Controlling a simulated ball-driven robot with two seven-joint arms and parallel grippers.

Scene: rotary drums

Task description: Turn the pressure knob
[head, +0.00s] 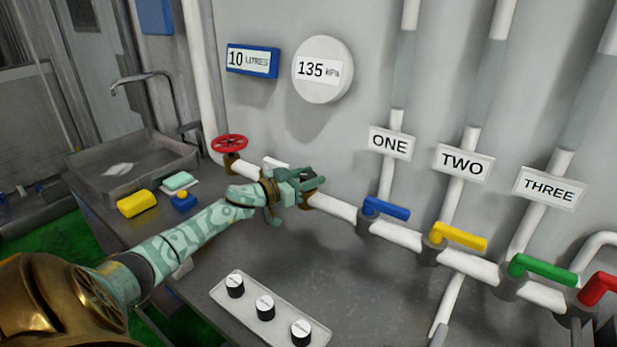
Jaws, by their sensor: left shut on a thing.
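My left gripper (298,184) reaches the white wall pipe, its jaws shut around a small dark knob (313,183) on a brass fitting (306,201). I take this for the pressure knob; the fingers hide most of it, so its angle cannot be read. The round white gauge (319,71) on the wall above reads 135 kPa. My right gripper is not in view.
A red handwheel (230,143) sits left on the pipe. Blue (386,208), yellow (459,236), green (543,269) and red (599,288) valve levers line the right. A tray (257,283) holding black, white-topped cylinders lies in front. A sink (150,150) stands left.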

